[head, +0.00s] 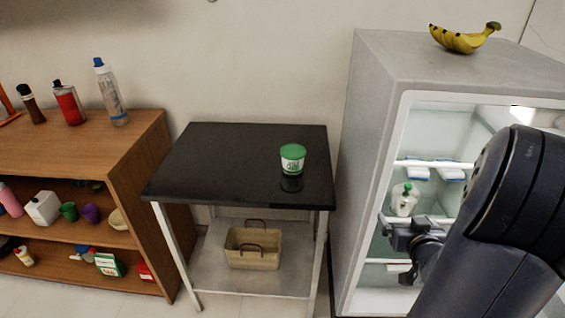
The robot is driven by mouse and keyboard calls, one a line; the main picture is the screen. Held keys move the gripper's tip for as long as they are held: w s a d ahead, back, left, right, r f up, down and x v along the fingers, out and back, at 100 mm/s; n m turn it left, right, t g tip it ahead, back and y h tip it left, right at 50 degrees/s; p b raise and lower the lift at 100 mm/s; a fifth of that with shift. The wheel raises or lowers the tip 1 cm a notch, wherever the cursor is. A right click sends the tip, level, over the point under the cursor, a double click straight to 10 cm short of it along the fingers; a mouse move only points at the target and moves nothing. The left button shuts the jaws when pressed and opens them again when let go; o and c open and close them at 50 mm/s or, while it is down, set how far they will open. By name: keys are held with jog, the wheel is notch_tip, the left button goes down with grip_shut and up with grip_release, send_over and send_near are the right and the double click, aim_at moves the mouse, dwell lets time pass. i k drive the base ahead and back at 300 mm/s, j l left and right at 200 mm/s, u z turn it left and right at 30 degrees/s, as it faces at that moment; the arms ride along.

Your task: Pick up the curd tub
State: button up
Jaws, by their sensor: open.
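The curd tub (292,159) is a small white tub with a green lid and green print. It stands upright on the black tabletop (215,160), right of the middle, and its reflection shows below it. My gripper (392,232) is at the right, in front of the open fridge, well apart from the tub. It is open, and I see nothing held in it. My dark arm covers the lower right of the view and hides part of the fridge.
The open fridge (370,110) holds a white bottle with a green cap (404,199); bananas (463,39) lie on top. A basket (252,255) sits on the table's lower shelf. A wooden shelf (150,140) with several bottles stands left. The tabletop around the tub is clear.

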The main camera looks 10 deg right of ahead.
aim_at(292, 154)
jog(key=j+u, duration=0.2)
jog(key=j, duration=0.3)
jog(key=i+j+u, duration=0.2)
jog(key=j, duration=0.35)
jog(key=l+u, duration=0.15)
jog(key=i+l+u, duration=0.15)
jog(key=l, duration=0.4)
jog(key=l+u, duration=0.1)
jog(key=l, duration=0.45)
